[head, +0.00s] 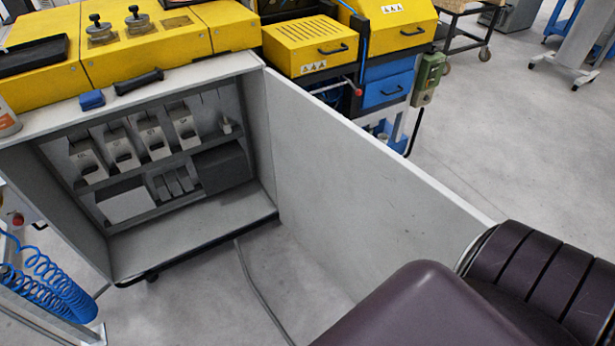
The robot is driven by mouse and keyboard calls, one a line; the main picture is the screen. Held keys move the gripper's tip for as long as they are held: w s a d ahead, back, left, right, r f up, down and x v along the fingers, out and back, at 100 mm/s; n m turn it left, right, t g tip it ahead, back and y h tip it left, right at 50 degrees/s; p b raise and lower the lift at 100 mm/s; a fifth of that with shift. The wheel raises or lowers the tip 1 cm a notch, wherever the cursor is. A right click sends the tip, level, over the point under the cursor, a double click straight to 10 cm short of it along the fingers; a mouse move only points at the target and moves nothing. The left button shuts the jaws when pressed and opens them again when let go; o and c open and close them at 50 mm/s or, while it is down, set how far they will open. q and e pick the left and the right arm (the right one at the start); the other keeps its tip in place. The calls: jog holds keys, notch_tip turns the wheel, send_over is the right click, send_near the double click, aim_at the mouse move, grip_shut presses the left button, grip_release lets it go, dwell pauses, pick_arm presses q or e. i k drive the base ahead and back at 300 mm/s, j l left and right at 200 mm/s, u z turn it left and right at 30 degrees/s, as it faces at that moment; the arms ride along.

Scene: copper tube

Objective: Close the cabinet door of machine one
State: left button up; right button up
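The cabinet (185,215) of a machine with a yellow top stands at the left, its front open. Its shelves with grey fittings show inside. The grey cabinet door (345,190) is hinged at the cabinet's right side and stands wide open, reaching out toward the lower right. A dark purple arm of mine covers the lower right, in front of the door's free end and hiding part of it. I cannot tell whether it touches the door. Neither gripper shows in the head view.
A black-handled tool (139,82) and a small blue object (92,100) lie on the cabinet top. A blue coiled hose (52,290) hangs at the lower left. A cable (258,290) runs over the floor before the cabinet. Yellow and blue machines (390,75) stand behind the door.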

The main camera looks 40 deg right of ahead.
aim_at(363, 211)
jog(key=k+l+u, duration=0.15)
jog(key=u, duration=0.3)
jog(key=k+u, duration=0.7)
jog(key=u, duration=0.2)
jog(key=k+j+u, duration=0.1)
jog(key=k+u, duration=0.15)
jog(key=u, duration=0.2)
jog(key=k+l+u, duration=0.15)
jog(key=k, duration=0.25)
jog(key=k+l+u, duration=0.15)
jog(key=k+l, duration=0.15)
jog(key=k+l+z, duration=0.4)
jog(key=l+z, duration=0.15)
jog(key=k+l+z, duration=0.25)
jog(key=l, duration=0.2)
jog(key=l+z, duration=0.25)
jog(key=l, duration=0.15)
jog(key=k+l+z, duration=0.1)
jog(key=l+z, duration=0.15)
jog(key=l, duration=0.2)
